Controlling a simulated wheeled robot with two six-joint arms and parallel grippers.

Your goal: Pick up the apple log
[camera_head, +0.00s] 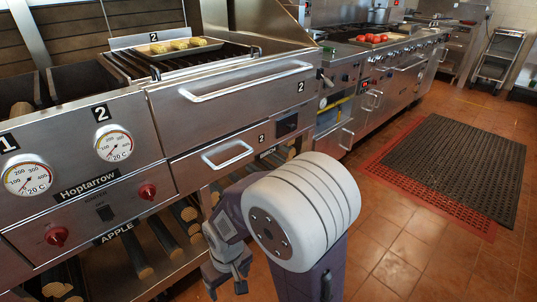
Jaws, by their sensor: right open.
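Several long dark-barked logs with pale cut ends lie on the shelf under the grill, below and right of the APPLE label (118,233). One apple log (136,250) lies nearest the label, with others to its right. My right gripper (226,287) is low in the picture, right of these logs and apart from them. Its two fingers are spread and nothing shows between them. My own arm hides part of the shelf to the right. My left gripper is not in view.
The steel grill front (100,165) with gauges and red knobs (147,191) overhangs the shelf. A second log bay sits under the BIRCH label (270,152). A tray with corn (180,46) rests on the grill. Tiled floor (400,235) is clear at right, beside a dark mat (455,165).

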